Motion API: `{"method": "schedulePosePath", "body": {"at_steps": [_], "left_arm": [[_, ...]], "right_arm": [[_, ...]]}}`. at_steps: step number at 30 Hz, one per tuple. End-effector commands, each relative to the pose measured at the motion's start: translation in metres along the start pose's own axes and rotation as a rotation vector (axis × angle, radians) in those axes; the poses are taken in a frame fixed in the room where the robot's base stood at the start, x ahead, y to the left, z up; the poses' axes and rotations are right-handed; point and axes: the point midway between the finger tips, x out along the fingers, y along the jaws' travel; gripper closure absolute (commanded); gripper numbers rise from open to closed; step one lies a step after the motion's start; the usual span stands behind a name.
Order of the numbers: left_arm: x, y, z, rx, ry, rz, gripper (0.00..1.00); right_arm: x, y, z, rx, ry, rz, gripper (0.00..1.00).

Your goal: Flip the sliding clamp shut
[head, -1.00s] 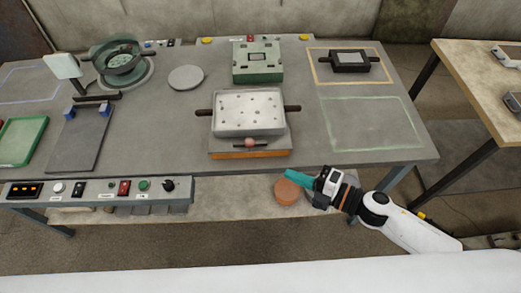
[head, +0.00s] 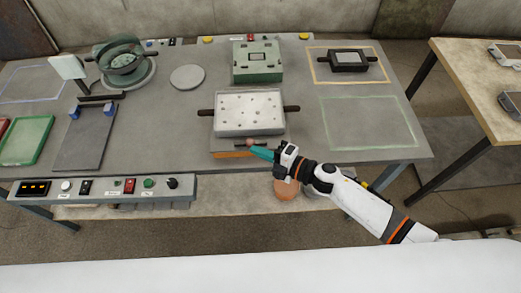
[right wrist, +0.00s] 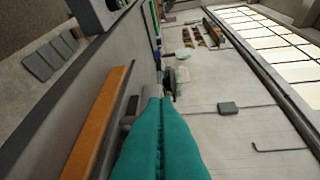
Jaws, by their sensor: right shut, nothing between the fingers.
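A perforated pale tray (head: 249,113) with dark side handles sits on a grey fixture with an orange front strip (head: 232,154). A small bar with a pinkish ball (head: 249,142) lies at the fixture's front; I take it for the clamp, but its state is unclear. My right gripper (head: 254,150) has its teal fingers shut and empty, pointing left close to the bar's right end. I cannot tell if they touch. In the right wrist view, the shut fingers (right wrist: 160,105) point along the orange strip (right wrist: 97,122), beside a grey cylindrical part (right wrist: 130,112). My left gripper is out of view.
A green box (head: 257,62) stands behind the tray. A dark mould (head: 349,59) sits in the orange outline. The green-outlined area (head: 367,122) is empty. A control panel (head: 103,190) runs along the front left, and an orange-brown round object (head: 286,189) is below the table edge.

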Motion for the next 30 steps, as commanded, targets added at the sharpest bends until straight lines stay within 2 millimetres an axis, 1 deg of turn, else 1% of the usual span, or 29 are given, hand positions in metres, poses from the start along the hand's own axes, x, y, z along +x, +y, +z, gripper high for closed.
{"method": "schedulePosePath", "body": {"at_steps": [5, 11, 14, 25, 30], "left_arm": [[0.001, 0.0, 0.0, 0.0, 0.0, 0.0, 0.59], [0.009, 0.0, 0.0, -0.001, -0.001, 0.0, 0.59], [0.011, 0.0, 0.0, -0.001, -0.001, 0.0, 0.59], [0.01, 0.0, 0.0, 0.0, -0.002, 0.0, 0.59], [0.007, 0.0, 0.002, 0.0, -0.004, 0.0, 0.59]], "right_arm": [[0.0, 0.0, -0.001, -0.001, 0.0, 0.0, 1.0], [0.016, -0.004, -0.025, -0.004, 0.001, -0.001, 1.0], [0.021, -0.007, -0.033, -0.003, 0.0, -0.001, 1.0], [0.021, -0.009, -0.034, -0.001, 0.003, -0.001, 1.0], [0.019, -0.011, -0.035, -0.001, 0.002, -0.001, 1.0]]}}
